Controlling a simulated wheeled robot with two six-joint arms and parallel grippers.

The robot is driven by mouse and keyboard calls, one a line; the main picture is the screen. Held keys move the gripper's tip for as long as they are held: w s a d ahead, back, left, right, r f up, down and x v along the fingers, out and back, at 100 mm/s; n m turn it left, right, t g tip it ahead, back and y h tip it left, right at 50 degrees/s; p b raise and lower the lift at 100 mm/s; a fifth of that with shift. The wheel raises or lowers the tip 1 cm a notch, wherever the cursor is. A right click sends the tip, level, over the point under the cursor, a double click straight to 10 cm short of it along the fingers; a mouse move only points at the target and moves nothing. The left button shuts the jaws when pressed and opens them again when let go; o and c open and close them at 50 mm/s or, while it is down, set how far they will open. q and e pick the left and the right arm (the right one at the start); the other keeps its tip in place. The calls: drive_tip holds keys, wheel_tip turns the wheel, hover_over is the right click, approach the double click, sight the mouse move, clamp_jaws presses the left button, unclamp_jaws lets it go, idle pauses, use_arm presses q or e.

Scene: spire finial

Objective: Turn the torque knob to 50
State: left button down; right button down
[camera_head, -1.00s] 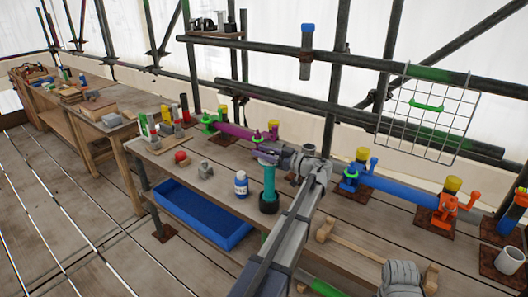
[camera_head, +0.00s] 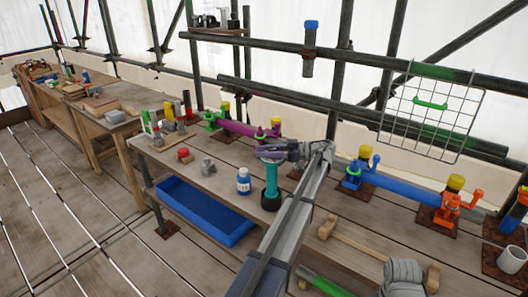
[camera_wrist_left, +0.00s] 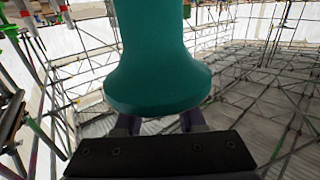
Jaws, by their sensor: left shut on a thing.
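The teal upright tool (camera_head: 271,180), with a dark round base (camera_head: 271,201), stands near the front edge of the bench. My left gripper (camera_head: 270,153) is at its top, the arm reaching in from the lower right of centre. The left wrist view shows a teal flared body (camera_wrist_left: 158,80) close up, with the fingers (camera_wrist_left: 160,123) partly hidden behind its wide rim. The left gripper is shut on it. No scale or number can be read. My right gripper is not in view.
A white bottle with a blue label (camera_head: 243,181) stands just left of the teal tool. A grey block (camera_head: 208,167) and red-topped item (camera_head: 184,155) lie further left. A blue bin (camera_head: 205,212) is below. A blue pipe (camera_head: 400,190) lies right, behind the arm.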

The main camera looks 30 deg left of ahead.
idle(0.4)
use_arm(q)
drive_tip(key=c, duration=0.5)
unclamp_jaws()
